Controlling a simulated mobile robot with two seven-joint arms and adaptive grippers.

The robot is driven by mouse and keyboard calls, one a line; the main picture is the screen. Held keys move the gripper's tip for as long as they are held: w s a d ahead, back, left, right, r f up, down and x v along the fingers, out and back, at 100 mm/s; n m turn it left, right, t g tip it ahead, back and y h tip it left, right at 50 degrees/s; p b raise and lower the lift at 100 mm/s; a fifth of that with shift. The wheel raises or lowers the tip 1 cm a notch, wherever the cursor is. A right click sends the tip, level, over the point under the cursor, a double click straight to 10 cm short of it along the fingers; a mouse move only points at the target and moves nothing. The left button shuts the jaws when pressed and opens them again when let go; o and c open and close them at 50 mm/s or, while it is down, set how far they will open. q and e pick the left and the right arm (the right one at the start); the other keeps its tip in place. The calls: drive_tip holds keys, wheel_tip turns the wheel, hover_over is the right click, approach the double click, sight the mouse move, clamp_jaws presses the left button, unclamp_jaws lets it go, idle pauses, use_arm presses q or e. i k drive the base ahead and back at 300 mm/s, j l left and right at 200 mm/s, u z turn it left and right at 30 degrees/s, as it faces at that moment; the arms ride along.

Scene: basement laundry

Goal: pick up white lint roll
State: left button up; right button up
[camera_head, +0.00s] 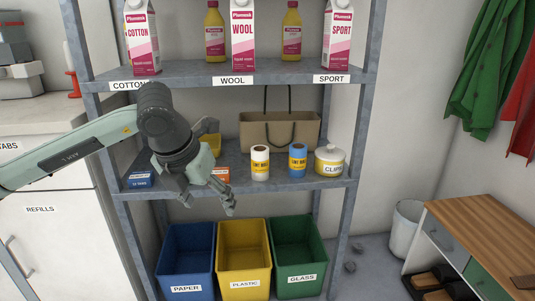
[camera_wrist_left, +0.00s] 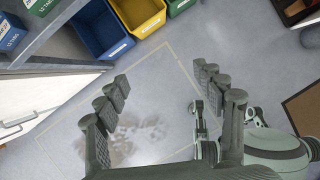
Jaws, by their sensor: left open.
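The white lint roll (camera_head: 260,163) stands upright on the middle shelf, with a yellow label band around it. A blue lint roll (camera_head: 298,160) stands just to its right. My left gripper (camera_head: 230,208) is open and empty, in front of the shelf and to the left of and lower than the white roll. In the left wrist view my left gripper (camera_wrist_left: 160,92) has its fingers spread wide over bare floor, and no lint roll shows there.
A clips jar (camera_head: 330,161) stands right of the rolls; a brown bag (camera_head: 279,131) stands behind. A blue box (camera_head: 139,179) and an orange box (camera_head: 221,174) are left on the same shelf. Below are a blue bin (camera_head: 186,260), yellow bin (camera_head: 244,258) and green bin (camera_head: 299,254).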

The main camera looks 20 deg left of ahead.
sight(260, 158)
drive_tip(key=i+j, duration=0.1)
drive_tip(key=i, duration=0.4)
drive_tip(key=i+j, duration=0.15)
drive_tip(key=i, duration=0.3)
